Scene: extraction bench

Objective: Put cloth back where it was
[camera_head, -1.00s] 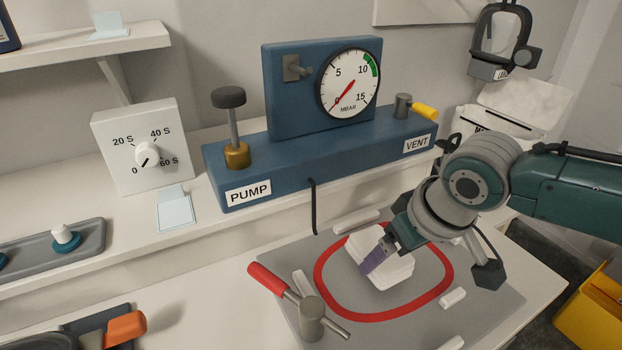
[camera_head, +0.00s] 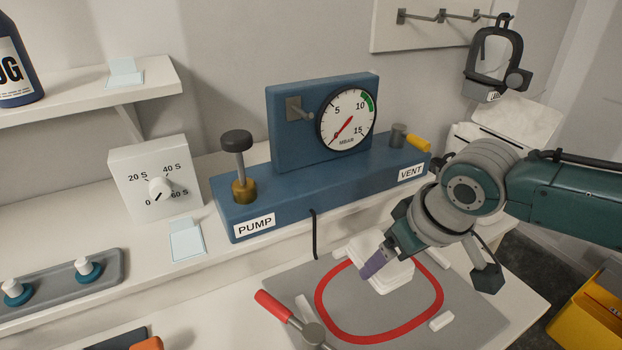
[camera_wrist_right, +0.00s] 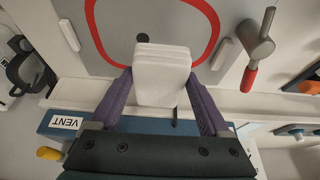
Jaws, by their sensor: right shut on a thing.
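The cloth looks like a white folded, layered stack. My right gripper (camera_head: 374,264) is shut on it, and the cloth (camera_head: 394,278) shows beside the purple finger in the head view. In the right wrist view, the cloth (camera_wrist_right: 163,75) sits between the two purple fingers of the gripper (camera_wrist_right: 160,82). It covers the pump-side part of the red ring on the grey plate. I cannot tell whether it touches the plate. My left gripper is not in view.
A white box (camera_head: 470,134) with a white sheet is at right, below a hanging visor (camera_head: 494,60). A yellow bin (camera_head: 580,325) is lower right.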

